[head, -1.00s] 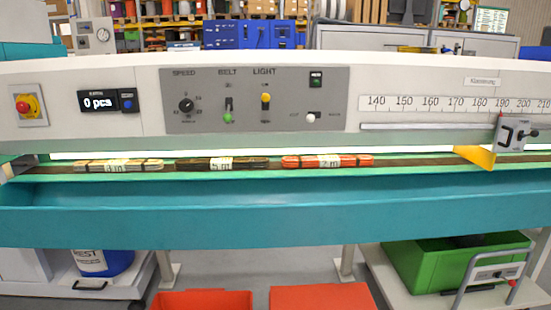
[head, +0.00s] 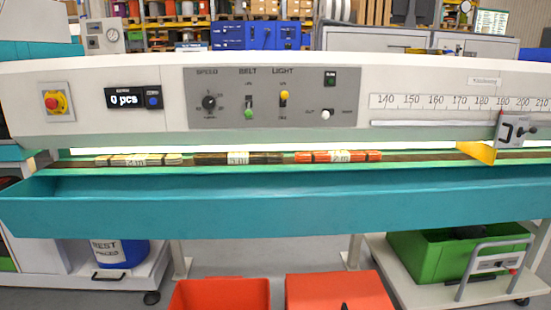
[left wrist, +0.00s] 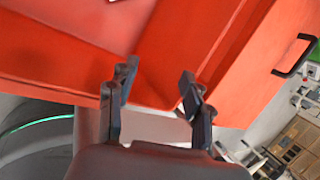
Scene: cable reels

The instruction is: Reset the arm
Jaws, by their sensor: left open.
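My left gripper (left wrist: 155,95) shows in the left wrist view, its two dark fingers apart with nothing between them. It is close to a large orange-red surface (left wrist: 60,50) that fills much of that view; I cannot tell whether they touch. Neither gripper shows in the head view, and my right gripper is in no view. On the belt in the head view lie three bundles of cable: a pale one (head: 110,160) at left, a dark one (head: 210,158) in the middle and an orange-red one (head: 305,157) at right, each with a white label.
The teal trough (head: 280,208) runs across the front of the machine. Below it stand two orange-red boxes (head: 220,296) (head: 335,290). A green crate (head: 420,265) sits on a wheeled cart (head: 385,262) at right. A white-labelled blue bucket (head: 135,252) stands at lower left.

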